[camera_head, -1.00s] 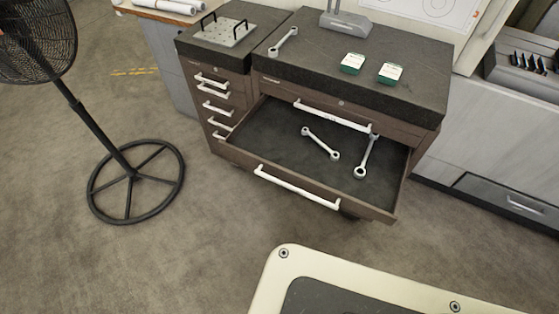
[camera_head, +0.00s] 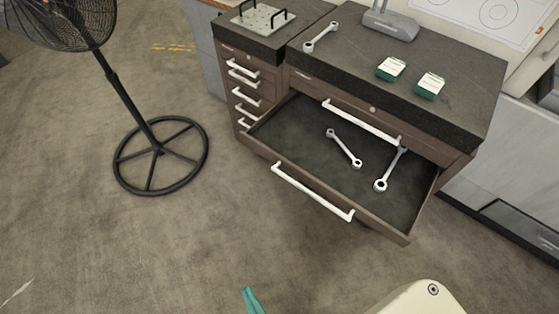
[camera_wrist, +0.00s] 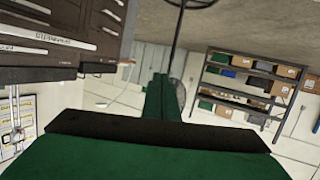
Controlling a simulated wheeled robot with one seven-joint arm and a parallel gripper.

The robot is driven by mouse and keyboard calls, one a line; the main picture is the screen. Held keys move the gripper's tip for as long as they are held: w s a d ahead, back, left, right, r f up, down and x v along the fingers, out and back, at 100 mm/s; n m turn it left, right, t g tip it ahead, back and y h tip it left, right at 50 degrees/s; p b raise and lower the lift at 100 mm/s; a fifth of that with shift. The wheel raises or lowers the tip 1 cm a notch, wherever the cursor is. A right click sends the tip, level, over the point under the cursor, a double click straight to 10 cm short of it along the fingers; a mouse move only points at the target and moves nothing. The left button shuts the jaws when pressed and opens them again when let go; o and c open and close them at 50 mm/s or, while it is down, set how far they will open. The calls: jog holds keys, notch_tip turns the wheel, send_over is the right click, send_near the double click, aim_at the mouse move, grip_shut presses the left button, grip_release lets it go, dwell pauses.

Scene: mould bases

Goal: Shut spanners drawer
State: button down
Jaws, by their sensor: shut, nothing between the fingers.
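The spanners drawer (camera_head: 330,202) stands pulled far out of the brown cabinet in the head view, with a white bar handle (camera_head: 312,192) on its front. Two spanners lie inside: one (camera_head: 344,148) near the middle, one (camera_head: 391,168) at the right, partly under the upper drawer's handle. My gripper shows as a teal tip (camera_head: 253,300) at the bottom edge of the head view, apart from the drawer and nearer to me. In the wrist view my green gripper (camera_wrist: 160,97) is shut and empty. Dark drawer fronts with pale handles (camera_wrist: 25,48) show at its upper left.
A black fan on a round stand (camera_head: 160,155) is on the floor at the left. The cabinet top (camera_head: 440,55) holds a spanner (camera_head: 321,37) and two green-white boxes. Open floor lies before the drawer. A cream-edged body (camera_head: 425,295) shows at lower right.

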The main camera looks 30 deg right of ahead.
jog(key=w+f+n+g, duration=0.1)
jog(key=w+f+n, duration=0.25)
jog(key=f, duration=0.35)
jog(key=w+f+n+g, duration=0.2)
jog(key=w+f+n, duration=0.1)
jog(key=f+n, duration=0.25)
jog(key=n+g+h, duration=0.5)
jog(key=n+h, duration=0.7)
jog(key=h, duration=0.5)
send_near(270, 156)
jog(key=x, duration=0.6)
jog(key=shift+w+d, duration=0.1)
jog(key=shift+d, duration=0.15)
jog(key=shift+w, duration=0.1)
